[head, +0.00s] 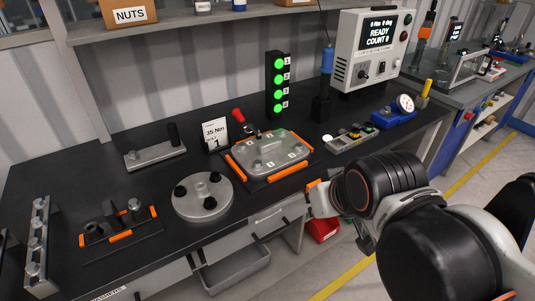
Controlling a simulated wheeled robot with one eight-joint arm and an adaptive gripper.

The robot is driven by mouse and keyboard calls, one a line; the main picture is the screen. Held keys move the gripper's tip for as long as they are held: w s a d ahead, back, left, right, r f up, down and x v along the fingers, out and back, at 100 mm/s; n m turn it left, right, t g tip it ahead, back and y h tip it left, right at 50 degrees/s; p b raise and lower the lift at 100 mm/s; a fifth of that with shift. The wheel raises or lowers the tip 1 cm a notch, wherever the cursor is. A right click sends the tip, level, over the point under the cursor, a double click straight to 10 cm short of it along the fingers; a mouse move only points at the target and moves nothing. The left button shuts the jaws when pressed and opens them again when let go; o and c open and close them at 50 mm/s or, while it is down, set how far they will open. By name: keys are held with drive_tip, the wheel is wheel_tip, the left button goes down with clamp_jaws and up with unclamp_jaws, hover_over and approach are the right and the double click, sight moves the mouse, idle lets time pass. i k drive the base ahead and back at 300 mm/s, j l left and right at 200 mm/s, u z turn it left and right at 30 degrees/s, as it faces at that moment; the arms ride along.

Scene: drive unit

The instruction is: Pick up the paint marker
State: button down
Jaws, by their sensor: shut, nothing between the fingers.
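A slim upright yellow piece (425,90), which may be the paint marker, stands at the right end of the black workbench beside the dial gauge. It is too small to be sure of. My gripper (363,236) is partly hidden behind my own wrist, in front of the bench's front edge at right of centre. It is shut and empty, well apart from the yellow piece and nearer to me.
A control box (352,45) stands behind. A grey bin (238,272) and a red bin (322,230) sit below.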

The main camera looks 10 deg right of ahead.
sight(425, 93)
drive_tip(key=z, duration=1.4)
drive_tip(key=i+l+u, duration=0.2)
drive_tip(key=i, duration=0.15)
drive_tip(key=i+l+u, duration=0.15)
drive_tip(key=i, duration=0.2)
